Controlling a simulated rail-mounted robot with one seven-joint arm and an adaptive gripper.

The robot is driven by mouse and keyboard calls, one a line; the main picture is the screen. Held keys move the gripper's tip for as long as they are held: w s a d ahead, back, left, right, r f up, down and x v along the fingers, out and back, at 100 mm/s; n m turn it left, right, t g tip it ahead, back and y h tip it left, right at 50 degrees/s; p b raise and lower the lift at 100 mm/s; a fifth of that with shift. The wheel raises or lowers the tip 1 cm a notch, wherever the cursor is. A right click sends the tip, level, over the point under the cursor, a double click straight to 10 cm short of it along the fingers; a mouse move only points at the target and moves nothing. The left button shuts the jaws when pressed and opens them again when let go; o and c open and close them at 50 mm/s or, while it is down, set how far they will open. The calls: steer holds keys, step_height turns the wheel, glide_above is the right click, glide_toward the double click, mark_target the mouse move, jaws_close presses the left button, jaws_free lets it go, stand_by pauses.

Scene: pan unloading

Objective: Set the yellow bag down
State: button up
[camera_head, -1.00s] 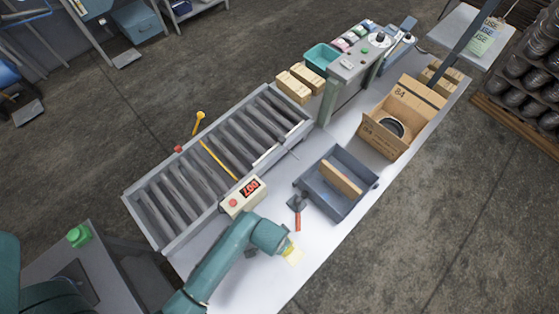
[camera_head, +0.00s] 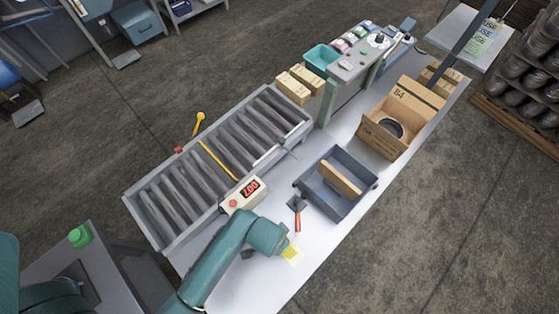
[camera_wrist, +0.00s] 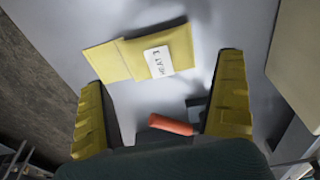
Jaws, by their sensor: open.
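The yellow bag (camera_wrist: 140,52) lies flat on the white tabletop in the wrist view, with a white label on it. It also shows in the head view as a pale yellow patch (camera_head: 293,256) beside the end of my arm. My gripper (camera_wrist: 162,88) is open, its two yellow fingers spread wide. The bag is beyond the fingertips and nothing is held between them. In the head view my wrist hides most of the gripper.
A red-handled tool (camera_head: 297,214) lies close by; its handle (camera_wrist: 172,124) shows between my fingers. A grey-blue tray (camera_head: 322,207) holds a brown block. A display box (camera_head: 243,196) and roller conveyor (camera_head: 180,190) border the left. The table's front strip is clear.

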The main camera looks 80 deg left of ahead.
step_height(320, 180, up, 8)
steer(key=shift+s+d+f, duration=0.2)
steer(key=shift+s+d, duration=0.15)
steer(key=shift+s, duration=0.1)
steer(key=w+a+r+m+t+y, duration=0.25)
steer(key=w+r+t, duration=0.35)
steer(key=w+r, duration=1.1)
steer(key=w+d+r+m+t, duration=0.1)
steer(key=w+d+r+t, duration=0.25)
steer(key=r, duration=0.35)
steer(key=w+d+r+m+t, duration=0.25)
steer(key=w+d+r, duration=0.2)
steer(key=r, duration=0.25)
steer(key=s+d+r+m+t+h, duration=0.1)
steer(key=d+r+t, duration=0.3)
steer(key=d+r, duration=0.4)
steer(key=s+d+r+m+t+h, duration=0.1)
steer(key=d+r+t+h, duration=0.2)
steer(key=d+r, duration=0.5)
step_height(320, 180, up, 8)
steer(key=shift+r+t, duration=0.1)
steer(key=shift+t, duration=0.8)
